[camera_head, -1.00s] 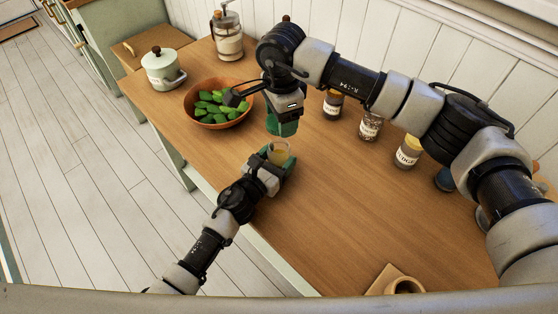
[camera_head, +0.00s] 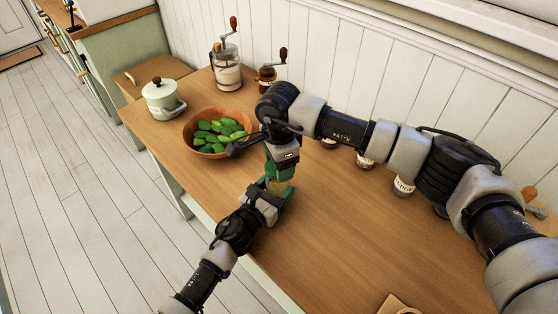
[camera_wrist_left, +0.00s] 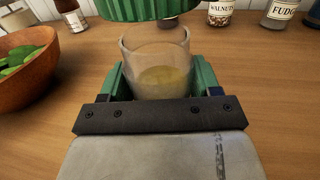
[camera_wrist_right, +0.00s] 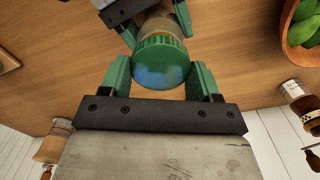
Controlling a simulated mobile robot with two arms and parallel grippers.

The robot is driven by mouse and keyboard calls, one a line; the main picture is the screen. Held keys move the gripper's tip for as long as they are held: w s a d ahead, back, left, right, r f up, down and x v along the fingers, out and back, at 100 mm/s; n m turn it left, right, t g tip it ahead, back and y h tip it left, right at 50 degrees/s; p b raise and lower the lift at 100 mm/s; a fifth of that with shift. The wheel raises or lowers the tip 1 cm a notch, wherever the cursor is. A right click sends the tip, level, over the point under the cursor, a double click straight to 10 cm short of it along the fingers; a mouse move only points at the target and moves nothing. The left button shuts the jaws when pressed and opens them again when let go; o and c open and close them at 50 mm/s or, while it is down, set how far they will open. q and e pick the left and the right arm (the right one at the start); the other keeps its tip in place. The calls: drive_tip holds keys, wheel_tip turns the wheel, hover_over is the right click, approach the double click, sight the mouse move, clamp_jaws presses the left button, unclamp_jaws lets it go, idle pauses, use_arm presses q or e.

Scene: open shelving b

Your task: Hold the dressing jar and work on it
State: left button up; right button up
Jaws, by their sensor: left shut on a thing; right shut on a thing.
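The dressing jar (camera_wrist_left: 156,62) is clear glass with yellowish dressing inside; it stands upright in the left wrist view. My left gripper (camera_head: 273,190) is shut around its body. The green ribbed lid (camera_wrist_right: 161,60) is between the fingers of my right gripper (camera_wrist_right: 161,78), which is shut on it. The lid also shows at the top of the left wrist view (camera_wrist_left: 145,8), over the jar's mouth. Part of the jar's rim shows below it, and I cannot tell whether they touch. In the head view my right gripper (camera_head: 282,170) comes down over the jar.
A wooden bowl (camera_head: 214,154) of green leaves stands left of my grippers. A lidded pot (camera_head: 160,98), a glass canister (camera_head: 228,76) and a grinder (camera_head: 266,80) stand behind. Labelled jars (camera_head: 403,186) line the back under my right arm. The right front tabletop is mostly clear.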

drive_tip(key=shift+f, duration=0.9)
drive_tip(key=shift+f, duration=0.55)
